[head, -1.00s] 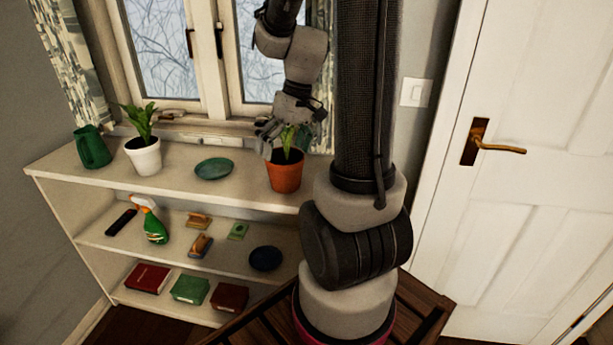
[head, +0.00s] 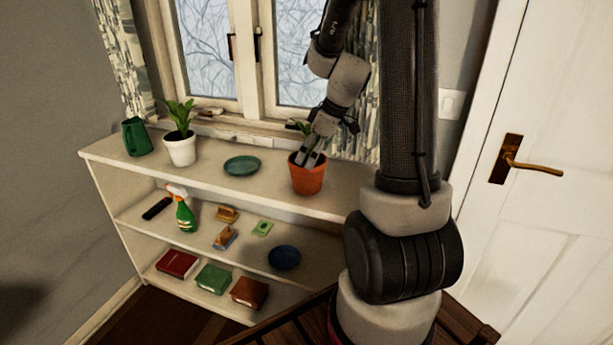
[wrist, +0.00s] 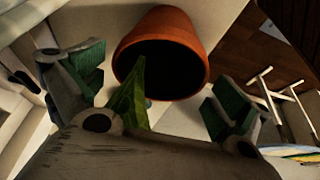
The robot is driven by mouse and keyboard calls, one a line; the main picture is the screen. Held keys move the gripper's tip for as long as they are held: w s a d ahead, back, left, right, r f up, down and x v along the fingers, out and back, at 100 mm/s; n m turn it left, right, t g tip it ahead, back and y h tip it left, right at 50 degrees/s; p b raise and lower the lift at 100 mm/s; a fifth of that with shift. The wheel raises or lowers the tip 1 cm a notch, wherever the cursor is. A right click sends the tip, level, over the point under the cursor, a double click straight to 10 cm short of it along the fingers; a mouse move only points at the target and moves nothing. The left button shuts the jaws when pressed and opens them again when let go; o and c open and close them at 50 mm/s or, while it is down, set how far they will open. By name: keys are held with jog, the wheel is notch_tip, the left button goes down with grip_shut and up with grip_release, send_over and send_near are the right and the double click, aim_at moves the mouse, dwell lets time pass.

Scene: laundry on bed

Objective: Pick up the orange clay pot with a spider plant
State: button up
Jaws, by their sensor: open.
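The orange clay pot (head: 307,179) stands upright on the right part of the shelf unit's top. Its green plant (head: 302,127) is mostly hidden behind my gripper in the head view. My gripper (head: 313,160) points down at the pot, its fingertips at the rim. In the wrist view the pot (wrist: 178,32) shows its rim and dark inside ahead of the fingers, and a green leaf (wrist: 129,100) rises between them. My gripper (wrist: 150,95) is open, with green-padded fingers spread to either side of the pot's opening. I cannot tell whether a finger touches the rim.
On the same top stand a green dish (head: 241,166), a white pot with a plant (head: 181,149) and a green pitcher (head: 137,137). The window (head: 240,50) is close behind. Lower shelves hold a spray bottle (head: 184,212), books (head: 213,279) and a blue bowl (head: 284,257).

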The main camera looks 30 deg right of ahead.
jog(key=x, duration=0.4)
jog(key=shift+d+f, duration=0.1)
jog(key=shift+f, duration=0.25)
jog(key=shift+c, duration=0.4)
jog(key=c, duration=1.3)
